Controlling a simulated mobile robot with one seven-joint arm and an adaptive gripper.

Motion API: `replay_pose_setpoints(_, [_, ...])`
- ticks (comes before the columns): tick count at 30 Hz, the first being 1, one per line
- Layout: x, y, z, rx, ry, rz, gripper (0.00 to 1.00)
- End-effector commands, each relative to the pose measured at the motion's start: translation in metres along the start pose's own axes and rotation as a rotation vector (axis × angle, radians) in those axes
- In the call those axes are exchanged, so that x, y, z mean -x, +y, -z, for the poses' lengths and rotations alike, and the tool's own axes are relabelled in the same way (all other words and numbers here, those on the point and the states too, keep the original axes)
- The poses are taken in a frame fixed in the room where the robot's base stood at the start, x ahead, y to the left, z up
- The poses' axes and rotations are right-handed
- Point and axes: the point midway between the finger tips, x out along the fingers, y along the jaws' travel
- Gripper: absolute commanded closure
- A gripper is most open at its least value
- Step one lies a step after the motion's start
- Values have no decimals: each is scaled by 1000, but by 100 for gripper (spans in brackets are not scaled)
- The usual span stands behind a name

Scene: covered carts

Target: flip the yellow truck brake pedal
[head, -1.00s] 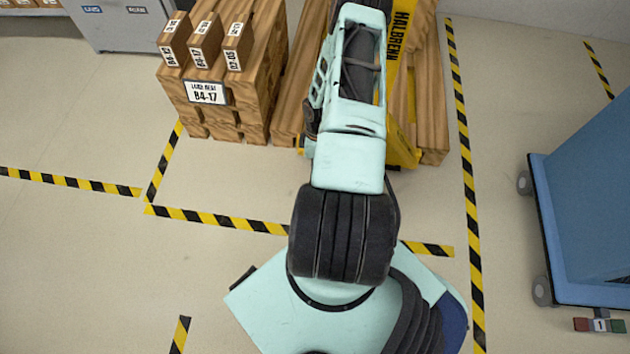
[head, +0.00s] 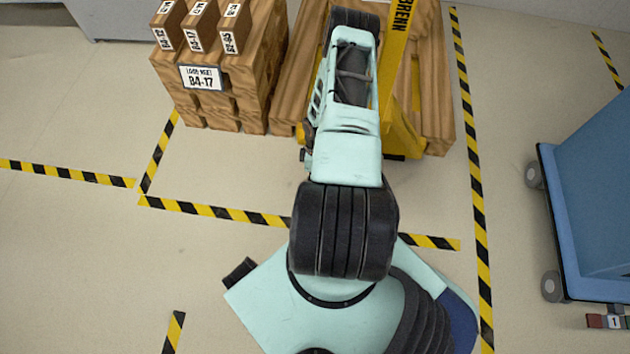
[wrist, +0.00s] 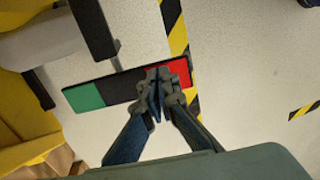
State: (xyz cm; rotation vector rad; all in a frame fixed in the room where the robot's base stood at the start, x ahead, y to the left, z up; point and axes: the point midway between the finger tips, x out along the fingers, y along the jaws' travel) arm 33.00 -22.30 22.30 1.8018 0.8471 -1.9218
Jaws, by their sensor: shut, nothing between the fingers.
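The yellow truck (head: 397,60) stands at the top of the head view, partly hidden behind my arm. In the wrist view its yellow body (wrist: 22,118) is at the left edge. A flat bar with green, black and red sections, the brake pedal (wrist: 118,88), lies across the middle of the wrist view, green end left and red end right. My gripper (wrist: 158,92) is shut and empty, its fingertips overlapping the pedal near where black meets red. I cannot tell whether they touch it. My gripper and the pedal are hidden in the head view.
A wooden pallet (head: 432,95) lies around the truck. A stack of wooden blocks (head: 225,100) stands to its left. A blue cart (head: 600,200) is at the right. Yellow-black tape (head: 475,200) marks the floor, which is clear at the left.

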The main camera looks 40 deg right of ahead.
Motion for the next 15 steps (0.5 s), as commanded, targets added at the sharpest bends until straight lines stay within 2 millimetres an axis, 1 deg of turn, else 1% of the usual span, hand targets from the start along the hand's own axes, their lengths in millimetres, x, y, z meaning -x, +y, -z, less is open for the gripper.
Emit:
replay_pose_setpoints(7, [-3, -1, 0, 1, 0, 0, 100])
replay_pose_setpoints(15, [-22, -9, 1, 2, 0, 3, 100])
